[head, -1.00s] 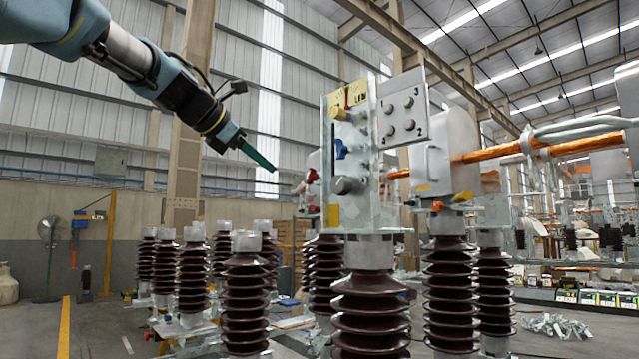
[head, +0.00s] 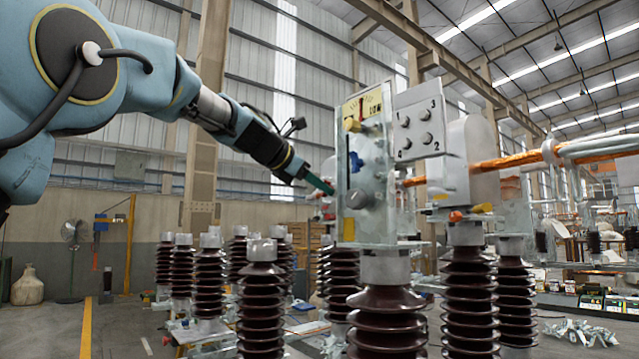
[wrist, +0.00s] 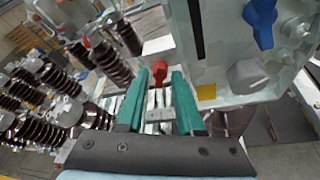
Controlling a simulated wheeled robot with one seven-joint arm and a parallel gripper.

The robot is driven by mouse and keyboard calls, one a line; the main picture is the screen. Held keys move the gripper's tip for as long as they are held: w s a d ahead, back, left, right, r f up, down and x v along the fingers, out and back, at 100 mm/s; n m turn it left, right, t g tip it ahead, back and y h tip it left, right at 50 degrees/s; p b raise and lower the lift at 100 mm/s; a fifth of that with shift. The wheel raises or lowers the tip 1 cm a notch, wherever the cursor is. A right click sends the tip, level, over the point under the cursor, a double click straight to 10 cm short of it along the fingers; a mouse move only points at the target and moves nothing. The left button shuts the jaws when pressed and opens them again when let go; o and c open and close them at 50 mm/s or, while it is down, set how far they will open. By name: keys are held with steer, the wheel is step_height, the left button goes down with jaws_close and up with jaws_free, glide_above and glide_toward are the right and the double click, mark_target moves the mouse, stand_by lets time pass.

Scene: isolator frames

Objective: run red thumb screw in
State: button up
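The red thumb screw (wrist: 159,72) shows in the wrist view at the left side of the pale metal housing (wrist: 220,80). My gripper (wrist: 160,76) has two green fingers, open, one on each side of the screw's head. Gaps show between the fingers and the screw, so it is not gripped. I cannot tell how far the fingertips reach along it. In the head view my gripper (head: 324,187) is at the left edge of the housing (head: 372,212); the screw is mostly hidden there.
Brown ribbed insulators (head: 262,300) stand below and to the left.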

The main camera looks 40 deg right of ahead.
steer(key=shift+c, duration=0.2)
jaws_close()
